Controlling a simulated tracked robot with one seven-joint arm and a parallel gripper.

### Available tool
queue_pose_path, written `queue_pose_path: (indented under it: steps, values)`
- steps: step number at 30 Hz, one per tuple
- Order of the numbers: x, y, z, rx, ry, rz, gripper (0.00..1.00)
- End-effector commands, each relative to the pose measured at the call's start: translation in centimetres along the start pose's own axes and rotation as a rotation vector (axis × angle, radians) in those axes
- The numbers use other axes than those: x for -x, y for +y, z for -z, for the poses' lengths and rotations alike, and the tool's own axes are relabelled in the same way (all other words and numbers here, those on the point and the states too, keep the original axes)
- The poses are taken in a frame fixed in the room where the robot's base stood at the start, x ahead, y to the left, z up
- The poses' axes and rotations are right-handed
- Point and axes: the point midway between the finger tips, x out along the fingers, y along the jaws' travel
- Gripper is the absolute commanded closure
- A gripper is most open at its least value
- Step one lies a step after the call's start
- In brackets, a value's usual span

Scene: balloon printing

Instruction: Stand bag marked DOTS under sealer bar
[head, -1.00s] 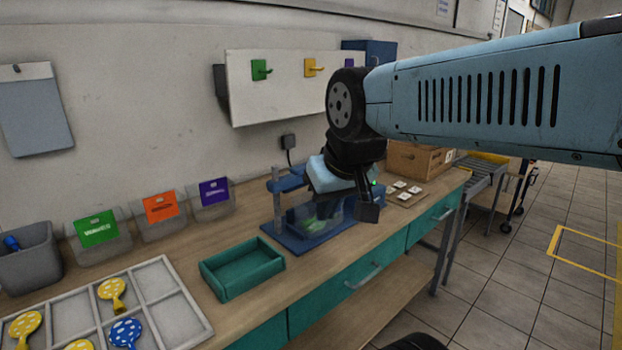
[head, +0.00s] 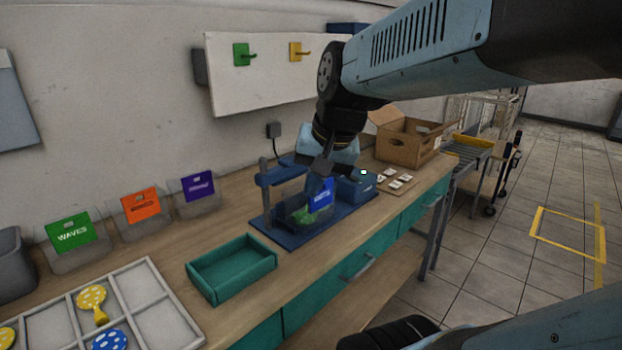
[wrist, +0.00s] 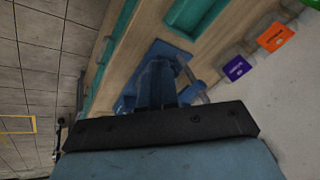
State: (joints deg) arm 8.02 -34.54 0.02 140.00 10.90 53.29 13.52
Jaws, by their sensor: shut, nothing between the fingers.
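A clear bag (head: 297,217) with green contents stands on the blue sealer's base (head: 345,222). A blue card (head: 320,193) shows at its right side; its lettering is too small to read, so I cannot confirm DOTS. The sealer's bar (head: 284,174) reaches right from a post at the left, above the bag; exact alignment is unclear. My gripper (head: 322,168) is shut and empty, just above the blue card; I cannot tell whether they touch. In the wrist view the sealer (wrist: 128,103) is partly hidden behind my gripper's dark mount.
A teal tray (head: 232,268) stands left of the sealer. Bins with purple (head: 198,186), orange (head: 141,204) and green WAVES (head: 73,232) cards line the wall. A divided tray (head: 165,305) holds dotted balloons. A cardboard box (head: 405,142) and small white cards (head: 400,177) are right.

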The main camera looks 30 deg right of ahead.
Motion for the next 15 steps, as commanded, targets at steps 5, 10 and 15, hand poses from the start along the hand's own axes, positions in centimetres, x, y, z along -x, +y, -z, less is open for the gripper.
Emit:
queue_pose_path:
  steps: [5, 10, 15]
  values:
    - [-1.9, 1.3, 4.1, -0.454, -0.097, 0.057, 1.00]
    - [-3.6, 3.5, 8.3, -0.887, -0.175, 0.115, 1.00]
    - [-5.4, 7.1, 12.8, -1.322, -0.248, 0.180, 1.00]
